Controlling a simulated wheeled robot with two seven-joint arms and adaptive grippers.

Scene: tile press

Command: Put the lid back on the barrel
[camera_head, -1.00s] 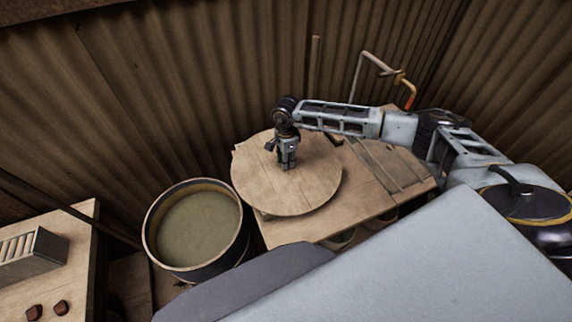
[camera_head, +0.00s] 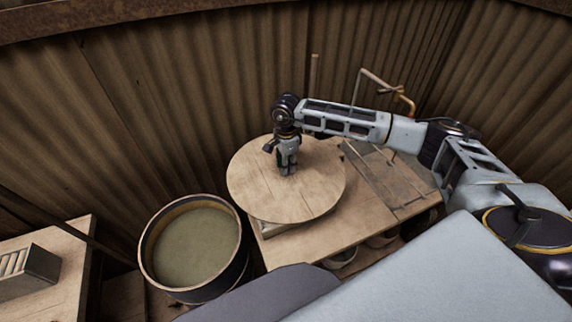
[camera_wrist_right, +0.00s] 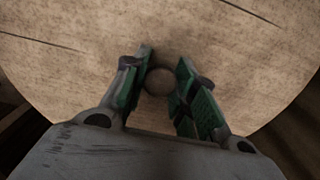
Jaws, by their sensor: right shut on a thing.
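The round wooden lid (camera_head: 260,190) is in the middle of the head view, above or on the left part of the wooden table; I cannot tell whether it touches it. My right gripper (camera_head: 287,172) is over the lid's middle, pointing down and shut on its small round knob. The right wrist view shows the knob (camera_wrist_right: 159,80) between the green-padded fingers, with the lid (camera_wrist_right: 80,75) filling most of the picture. The open barrel (camera_head: 147,262) stands to the left of the lid, with greenish-brown contents inside its rim. My left gripper is not in view.
The wooden table (camera_head: 345,228) holds a dark flat panel (camera_head: 385,175) at its right. A bent pipe (camera_head: 375,78) rises behind it. Buckets sit under the table. A second table (camera_head: 75,270) with a slotted box (camera_head: 30,272) is at the left. Corrugated walls close the back.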

